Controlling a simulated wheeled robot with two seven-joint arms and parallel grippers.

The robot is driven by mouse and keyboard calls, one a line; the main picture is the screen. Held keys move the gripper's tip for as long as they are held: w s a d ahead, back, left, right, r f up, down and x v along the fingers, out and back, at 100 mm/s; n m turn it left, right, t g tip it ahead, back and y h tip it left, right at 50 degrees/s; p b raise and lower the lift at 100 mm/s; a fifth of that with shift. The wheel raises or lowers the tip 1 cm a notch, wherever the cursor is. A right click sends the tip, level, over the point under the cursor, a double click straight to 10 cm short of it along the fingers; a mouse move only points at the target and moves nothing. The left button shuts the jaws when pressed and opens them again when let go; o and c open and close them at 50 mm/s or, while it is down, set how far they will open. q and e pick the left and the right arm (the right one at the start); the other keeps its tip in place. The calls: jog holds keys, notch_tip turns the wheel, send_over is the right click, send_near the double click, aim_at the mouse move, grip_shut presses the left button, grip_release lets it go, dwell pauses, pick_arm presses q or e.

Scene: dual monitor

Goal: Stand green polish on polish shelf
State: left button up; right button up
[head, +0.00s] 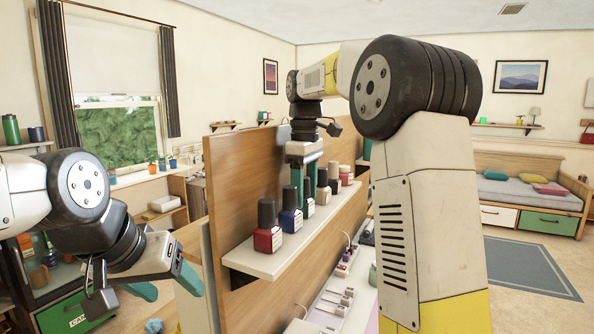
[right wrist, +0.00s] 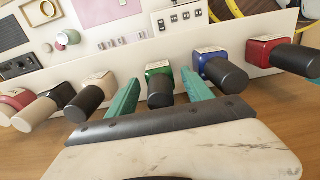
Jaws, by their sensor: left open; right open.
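The polish shelf (head: 262,262) is a white ledge on a wooden panel, holding a row of nail polish bottles. The green polish (right wrist: 158,70), with a black cap, stands upright in this row between a blue polish and a beige one. My right gripper (head: 305,195) is over the shelf with its teal fingers pointing down. In the right wrist view its open fingers (right wrist: 153,92) are on either side of the green polish, with gaps showing. In the head view the fingers partly hide that bottle. My left gripper (head: 168,286) is open and empty at the lower left, away from the shelf.
Neighbouring bottles stand close to the right fingers: a blue polish (head: 291,214) and a beige one (right wrist: 93,88). A red polish (head: 268,232) stands at the near end. Below the shelf is a desk (head: 330,312) with small items and a power strip.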

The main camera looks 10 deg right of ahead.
notch_tip(320, 180, up, 10)
jog(key=shift+f, duration=0.2)
jog(key=shift+r, duration=0.45)
jog(key=shift+s+d, duration=0.15)
jog(key=s+d+f+m+t+y, duration=0.1)
jog(key=s+f+m+t, duration=0.2)
jog(key=s+f+m, duration=0.2)
jog(key=s+d+f+m+t+y, duration=0.1)
jog(key=s+f+m, duration=0.4)
jog(key=s+f, duration=0.7)
jog(key=s+d+t, duration=0.1)
jog(key=s+t, duration=0.1)
jog(key=s, duration=0.4)
jog(key=shift+s+f+m, duration=0.2)
jog(key=shift+s+m, duration=0.05)
jog(key=shift+m, duration=0.05)
dwell(0.4)
